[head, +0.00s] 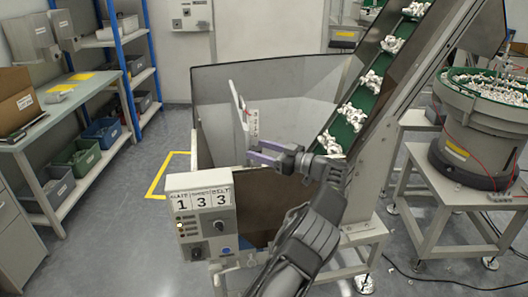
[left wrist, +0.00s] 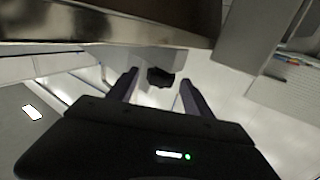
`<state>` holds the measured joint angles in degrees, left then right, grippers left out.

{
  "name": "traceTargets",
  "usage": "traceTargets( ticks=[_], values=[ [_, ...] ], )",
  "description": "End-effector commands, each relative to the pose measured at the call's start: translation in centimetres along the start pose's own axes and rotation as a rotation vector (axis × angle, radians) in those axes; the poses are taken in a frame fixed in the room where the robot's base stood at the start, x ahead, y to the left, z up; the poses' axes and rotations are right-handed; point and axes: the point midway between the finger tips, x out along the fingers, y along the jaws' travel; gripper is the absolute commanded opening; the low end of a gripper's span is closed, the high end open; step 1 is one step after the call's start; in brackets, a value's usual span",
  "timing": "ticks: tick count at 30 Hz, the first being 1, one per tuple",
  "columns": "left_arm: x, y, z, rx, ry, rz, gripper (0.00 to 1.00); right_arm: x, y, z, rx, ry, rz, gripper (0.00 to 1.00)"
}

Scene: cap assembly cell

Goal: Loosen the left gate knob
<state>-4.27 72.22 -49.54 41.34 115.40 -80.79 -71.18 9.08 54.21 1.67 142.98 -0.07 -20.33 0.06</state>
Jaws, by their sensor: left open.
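My left gripper (head: 262,153) is over the hopper's front edge in the head view, its fingers pointing left. In the left wrist view its two fingers (left wrist: 157,90) stand apart, open and empty. A dark knob (left wrist: 160,77) shows between and just beyond the fingertips, under a metal edge. I cannot tell whether the fingers reach around it; no contact is clear. In the head view I cannot make out the knob. A narrow upright white plate with a label (head: 252,121) stands just behind the gripper. My right gripper is not in view.
A green belt conveyor (head: 349,115) with white caps rises to the right, near my arm. A bowl feeder (head: 470,152) stands at the right. The left floor is clear.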

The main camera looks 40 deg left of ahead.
Motion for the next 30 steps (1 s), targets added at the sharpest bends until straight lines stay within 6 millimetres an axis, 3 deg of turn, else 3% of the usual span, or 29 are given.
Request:
traceTargets(
  ticks=[5,16,30],
  values=[
    [-0.8,0.0,0.1,0.001,0.002,0.001,0.59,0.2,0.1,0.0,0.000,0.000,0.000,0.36],
    [-5.7,0.1,0.1,0.000,0.005,0.004,0.59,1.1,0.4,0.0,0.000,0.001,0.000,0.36],
    [-7.9,0.0,0.0,0.001,0.001,0.002,0.59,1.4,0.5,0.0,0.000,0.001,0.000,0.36]
  ],
)
